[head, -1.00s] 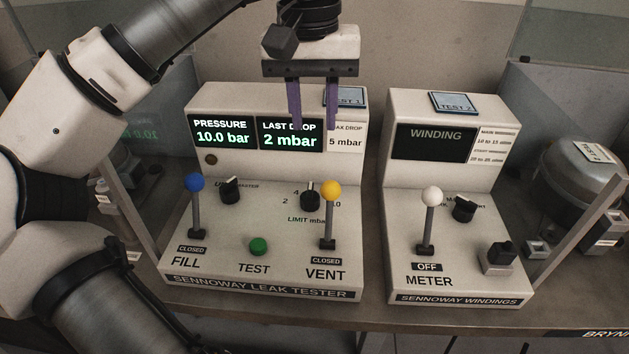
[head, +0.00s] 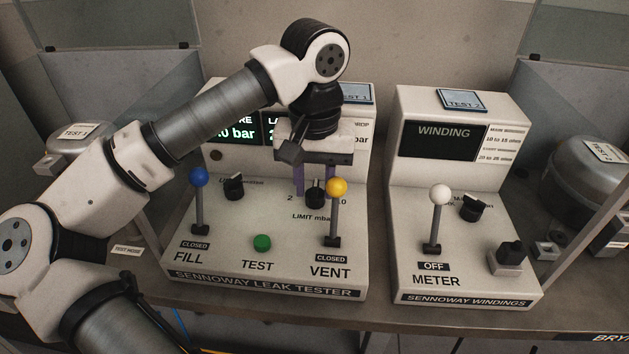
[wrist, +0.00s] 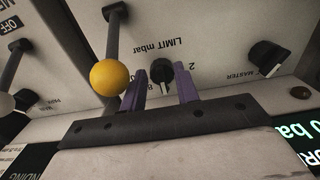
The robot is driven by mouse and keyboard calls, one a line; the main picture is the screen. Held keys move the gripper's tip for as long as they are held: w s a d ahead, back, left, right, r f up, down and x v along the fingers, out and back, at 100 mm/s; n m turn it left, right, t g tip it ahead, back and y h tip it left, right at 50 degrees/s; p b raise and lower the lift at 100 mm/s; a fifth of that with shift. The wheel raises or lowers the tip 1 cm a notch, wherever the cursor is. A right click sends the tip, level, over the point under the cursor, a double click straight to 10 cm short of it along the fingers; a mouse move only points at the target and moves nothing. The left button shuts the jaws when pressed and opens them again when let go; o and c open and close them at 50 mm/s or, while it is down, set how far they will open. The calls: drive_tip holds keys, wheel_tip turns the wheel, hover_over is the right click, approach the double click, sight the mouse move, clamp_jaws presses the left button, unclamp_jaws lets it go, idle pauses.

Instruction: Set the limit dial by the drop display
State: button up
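The black limit dial (head: 315,199) is on the leak tester's panel (head: 222,258), above the "LIMIT mbar" label. My gripper (head: 314,188) is open, its purple fingers pointing down to either side of the dial in the head view. In the wrist view the dial (wrist: 161,71) shows between the open fingers (wrist: 160,88); whether they touch it, I cannot tell. The dial's exact setting is hard to read. The drop display (head: 268,126) is mostly covered by my arm now; it read 2 mbar in the earlier frame. The max drop card (head: 363,128) is partly hidden.
The yellow-knobbed vent lever (head: 337,188) stands close to the right of my gripper; its ball (wrist: 109,77) is beside a finger in the wrist view. The master dial (head: 234,187), blue fill lever (head: 199,176) and green test button (head: 262,242) are left. The windings tester (head: 420,207) stands right.

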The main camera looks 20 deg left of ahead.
drive_tip(key=shift+f, duration=0.1)
clamp_jaws()
idle(0.4)
drive_tip(key=n+b, duration=0.1)
drive_tip(key=n, duration=0.2)
drive_tip(key=n+b, duration=0.1)
drive_tip(key=shift+w+d+f+n+b, duration=0.1)
drive_tip(key=shift+w+d+n+b, duration=0.05)
drive_tip(key=shift+d+n+b, duration=0.15)
drive_tip(key=n, duration=0.2)
drive_tip(key=n+b, duration=0.1)
drive_tip(key=n, duration=0.2)
drive_tip(key=shift+w+d, duration=0.1)
drive_tip(key=shift+w, duration=0.1)
drive_tip(key=shift+n, duration=0.4)
unclamp_jaws()
